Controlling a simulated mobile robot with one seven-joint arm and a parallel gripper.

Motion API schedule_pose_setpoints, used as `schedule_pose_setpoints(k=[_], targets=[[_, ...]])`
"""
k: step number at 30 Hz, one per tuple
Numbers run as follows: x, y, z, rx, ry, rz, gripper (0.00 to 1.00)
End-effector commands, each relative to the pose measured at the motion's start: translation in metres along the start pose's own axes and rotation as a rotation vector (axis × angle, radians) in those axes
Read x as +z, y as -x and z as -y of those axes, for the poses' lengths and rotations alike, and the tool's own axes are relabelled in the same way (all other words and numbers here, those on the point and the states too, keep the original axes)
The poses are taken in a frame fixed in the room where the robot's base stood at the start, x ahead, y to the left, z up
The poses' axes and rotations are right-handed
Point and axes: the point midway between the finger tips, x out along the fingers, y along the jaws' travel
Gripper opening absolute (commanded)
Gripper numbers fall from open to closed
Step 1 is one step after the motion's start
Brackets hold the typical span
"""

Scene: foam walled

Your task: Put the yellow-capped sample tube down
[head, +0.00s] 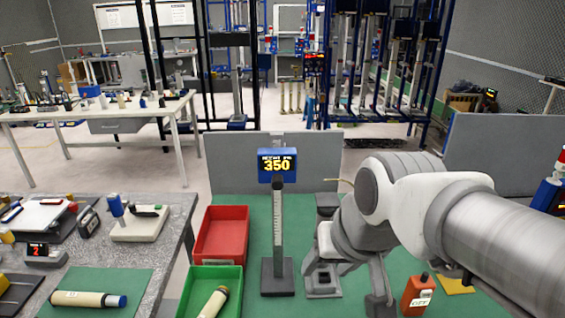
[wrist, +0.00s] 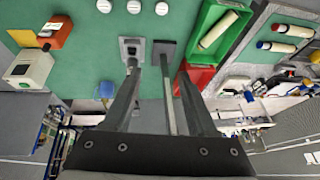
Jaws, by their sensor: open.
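The yellow-capped sample tube (head: 214,303) lies tilted in the green tray (head: 236,270), its pale body partly cut off by the picture's lower edge. It also shows in the wrist view (wrist: 217,31), lying inside the green tray (wrist: 240,41). My gripper (wrist: 157,70) is open, with nothing held between its fingers. It is over the green work surface, to the right of the tray in the head view and clear of the tube. In the head view my arm hides part of the bench's right side.
A height gauge with a blue 350 display (head: 277,165) stands near my gripper. A red tray (head: 222,235) sits behind the green one. A blue-capped tube (head: 88,299) lies on a mat at left. A grey panel (head: 230,160) borders the back.

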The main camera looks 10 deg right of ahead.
Motion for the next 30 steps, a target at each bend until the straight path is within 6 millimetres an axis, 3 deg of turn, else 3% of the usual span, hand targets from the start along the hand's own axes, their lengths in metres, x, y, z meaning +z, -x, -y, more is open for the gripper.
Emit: schedule_pose_setpoints(k=[3, 9, 30], targets=[[0.015, 0.017, -0.019, 0.051, 0.041, -0.04, 0.58], [0.028, 0.027, -0.033, 0.096, 0.078, -0.06, 0.58], [0.029, 0.027, -0.033, 0.098, 0.081, -0.06, 0.58]])
